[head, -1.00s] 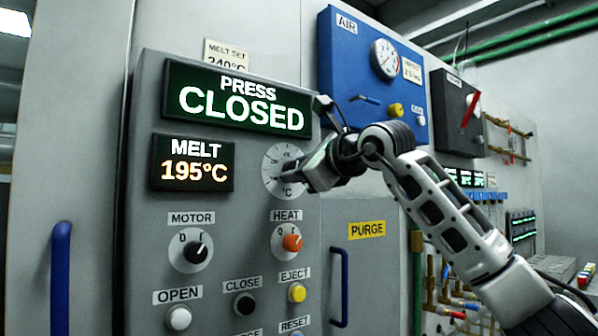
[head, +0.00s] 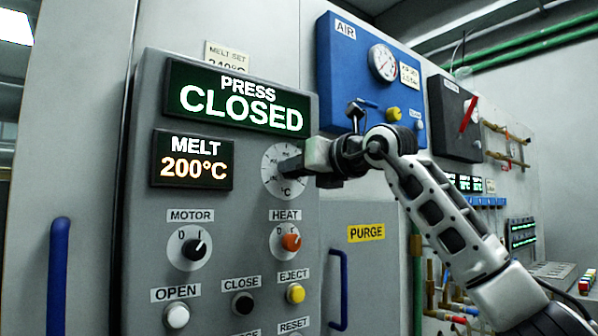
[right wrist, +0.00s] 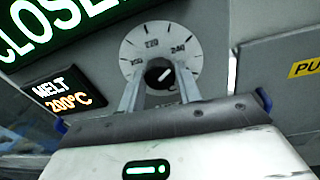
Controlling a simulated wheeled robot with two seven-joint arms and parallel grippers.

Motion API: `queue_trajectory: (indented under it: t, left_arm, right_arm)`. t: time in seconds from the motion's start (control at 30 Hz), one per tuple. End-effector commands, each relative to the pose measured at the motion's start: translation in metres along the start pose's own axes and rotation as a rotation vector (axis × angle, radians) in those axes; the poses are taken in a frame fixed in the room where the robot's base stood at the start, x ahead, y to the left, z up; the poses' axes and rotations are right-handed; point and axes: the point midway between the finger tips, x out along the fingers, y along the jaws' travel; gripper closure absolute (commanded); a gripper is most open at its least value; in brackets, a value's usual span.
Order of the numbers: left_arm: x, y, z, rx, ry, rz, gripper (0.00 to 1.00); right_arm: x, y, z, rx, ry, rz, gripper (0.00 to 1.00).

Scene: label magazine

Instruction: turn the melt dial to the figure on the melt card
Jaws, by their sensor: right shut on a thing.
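The melt dial (head: 271,182) is a pale round scale marked °C on the grey control panel. It also shows in the right wrist view (right wrist: 133,54), with figures such as 220 and 240 and a dark knob (right wrist: 160,76) with a white mark. My right gripper (head: 290,166) is at the dial, and its fingers are shut on the knob (right wrist: 160,90). The melt display (head: 193,160) reads 200°C. The melt card (head: 227,57) is above the panel, headed MELT SET; its figure is partly cut off by the panel and looks like 240°C. My left gripper is not in view.
A green PRESS CLOSED sign (head: 240,98) sits just above the dial. Below are the motor knob (head: 194,250), the orange heat knob (head: 291,242) and several push buttons. A blue air box (head: 350,75) stands right of the panel, above a door labelled PURGE (head: 366,232).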

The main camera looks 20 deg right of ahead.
Motion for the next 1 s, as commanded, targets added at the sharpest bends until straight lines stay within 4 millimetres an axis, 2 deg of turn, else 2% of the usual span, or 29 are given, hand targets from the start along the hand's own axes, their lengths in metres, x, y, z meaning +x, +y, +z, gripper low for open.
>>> queue_trajectory:
  t: [0.23, 0.73, 0.77, 0.8, 0.83, 1.0]
  left_arm:
    - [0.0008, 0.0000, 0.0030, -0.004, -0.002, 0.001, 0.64]
    - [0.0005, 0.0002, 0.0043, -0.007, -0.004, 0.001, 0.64]
    - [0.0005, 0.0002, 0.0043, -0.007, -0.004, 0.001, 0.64]
    - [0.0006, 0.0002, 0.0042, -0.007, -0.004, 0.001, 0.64]
    - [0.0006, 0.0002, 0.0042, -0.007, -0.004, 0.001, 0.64]
    - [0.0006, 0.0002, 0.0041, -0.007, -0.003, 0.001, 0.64]
  right_arm:
    - [0.0009, -0.0002, -0.0030, 0.074, 0.003, 0.004, 0.89]
    - [0.0011, 0.0001, -0.0033, 0.089, 0.004, 0.005, 0.89]
    - [0.0012, 0.0001, -0.0033, 0.089, 0.004, 0.005, 0.60]
    - [0.0012, 0.0002, -0.0032, 0.089, 0.003, 0.006, 0.49]
    - [0.0011, 0.0002, -0.0031, 0.089, 0.003, 0.006, 0.44]
    - [0.0007, 0.0001, -0.0019, 0.088, 0.000, 0.005, 0.44]
